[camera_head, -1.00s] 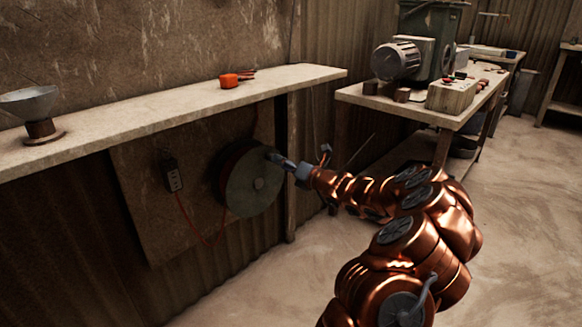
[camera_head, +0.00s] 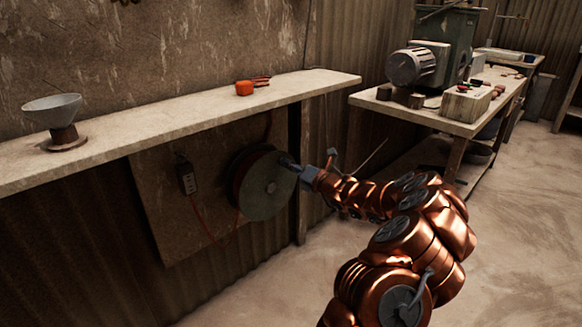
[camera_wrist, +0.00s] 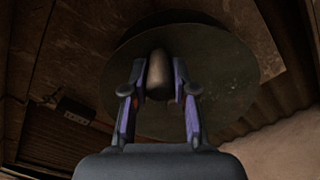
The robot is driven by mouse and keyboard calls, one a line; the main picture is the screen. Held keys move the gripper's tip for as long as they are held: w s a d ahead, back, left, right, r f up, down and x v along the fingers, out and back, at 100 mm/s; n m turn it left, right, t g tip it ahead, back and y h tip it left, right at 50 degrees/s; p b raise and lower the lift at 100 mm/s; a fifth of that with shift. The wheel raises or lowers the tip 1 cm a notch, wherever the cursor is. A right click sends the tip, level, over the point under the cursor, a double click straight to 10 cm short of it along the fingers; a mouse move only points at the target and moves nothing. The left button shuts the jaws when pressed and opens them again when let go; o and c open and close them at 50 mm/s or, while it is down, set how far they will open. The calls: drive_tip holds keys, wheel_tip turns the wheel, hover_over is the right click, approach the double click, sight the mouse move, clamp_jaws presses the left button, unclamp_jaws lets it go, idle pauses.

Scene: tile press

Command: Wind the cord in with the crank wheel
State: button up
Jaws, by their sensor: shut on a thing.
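The crank wheel (camera_head: 262,200) is a round grey-green disc on a board below the shelf. Its face also fills the middle of the wrist view (camera_wrist: 215,85). A reddish cord (camera_head: 202,222) hangs in a loop from a socket box to the wheel. My gripper (camera_head: 291,165) is at the wheel's upper right edge. In the wrist view my gripper (camera_wrist: 158,90) has its two fingers on either side of a rounded, brownish crank handle (camera_wrist: 158,72) and is shut on it. In the head view the handle is hidden by the fingers.
The socket box (camera_head: 187,177) is on the board (camera_head: 160,215) left of the wheel. The shelf (camera_head: 190,120) above holds a funnel (camera_head: 55,115) and an orange item (camera_head: 244,88). A workbench (camera_head: 470,120) with machinery stands at right. The floor (camera_head: 510,230) at right is clear.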

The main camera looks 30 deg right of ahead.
drive_tip(key=shift+c, duration=0.9)
